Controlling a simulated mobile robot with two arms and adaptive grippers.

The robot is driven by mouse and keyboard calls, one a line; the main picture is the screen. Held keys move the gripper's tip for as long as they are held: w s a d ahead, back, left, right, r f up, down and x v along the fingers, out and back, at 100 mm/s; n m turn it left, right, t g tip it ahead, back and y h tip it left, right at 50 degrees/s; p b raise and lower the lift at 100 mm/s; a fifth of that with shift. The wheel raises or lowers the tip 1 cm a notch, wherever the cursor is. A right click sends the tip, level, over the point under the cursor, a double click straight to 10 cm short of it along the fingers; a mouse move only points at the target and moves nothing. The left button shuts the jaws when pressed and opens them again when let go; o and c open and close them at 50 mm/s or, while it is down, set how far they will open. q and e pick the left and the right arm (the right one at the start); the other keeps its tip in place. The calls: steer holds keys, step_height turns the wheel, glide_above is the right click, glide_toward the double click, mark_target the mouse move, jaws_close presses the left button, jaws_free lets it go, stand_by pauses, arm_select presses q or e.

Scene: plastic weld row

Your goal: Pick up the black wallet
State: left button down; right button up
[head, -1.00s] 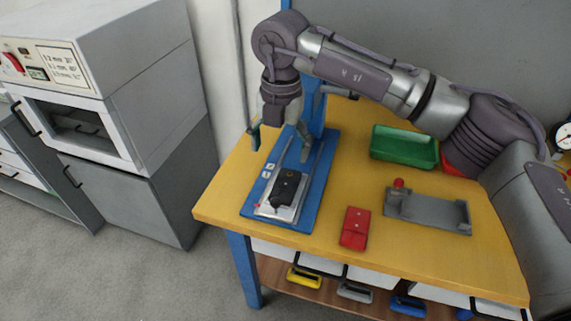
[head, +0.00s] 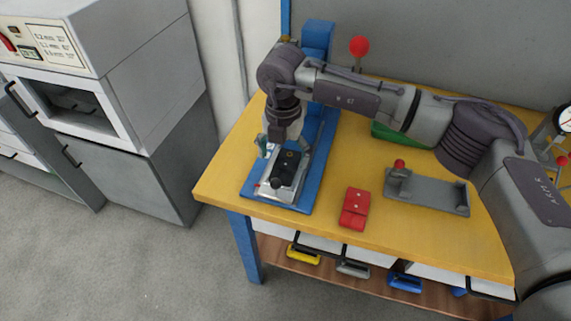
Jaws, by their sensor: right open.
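The black wallet (head: 286,168) lies on a metal plate on the blue base (head: 323,150) of a press-like fixture, at the left of the yellow table. My right gripper (head: 282,149) points down over the wallet's far end. It is open, with one finger to the left of the wallet and the other partly hidden on the right. I cannot tell whether the fingers touch the wallet. My left gripper is out of view.
A red wallet-like item (head: 354,208) lies right of the blue base. A grey fixture (head: 428,193) with a red knob stands further right. A green tray (head: 392,135) is partly behind my arm. A red ball knob (head: 359,46) rises at the back.

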mark_target(284, 168)
step_height(284, 168, down, 3)
steer(key=shift+s+r, duration=0.1)
steer(key=shift+f, duration=0.3)
steer(key=c, duration=1.2)
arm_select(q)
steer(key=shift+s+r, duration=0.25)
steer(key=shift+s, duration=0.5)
arm_select(e)
steer(key=shift+c, duration=0.2)
steer(key=shift+r, duration=0.1)
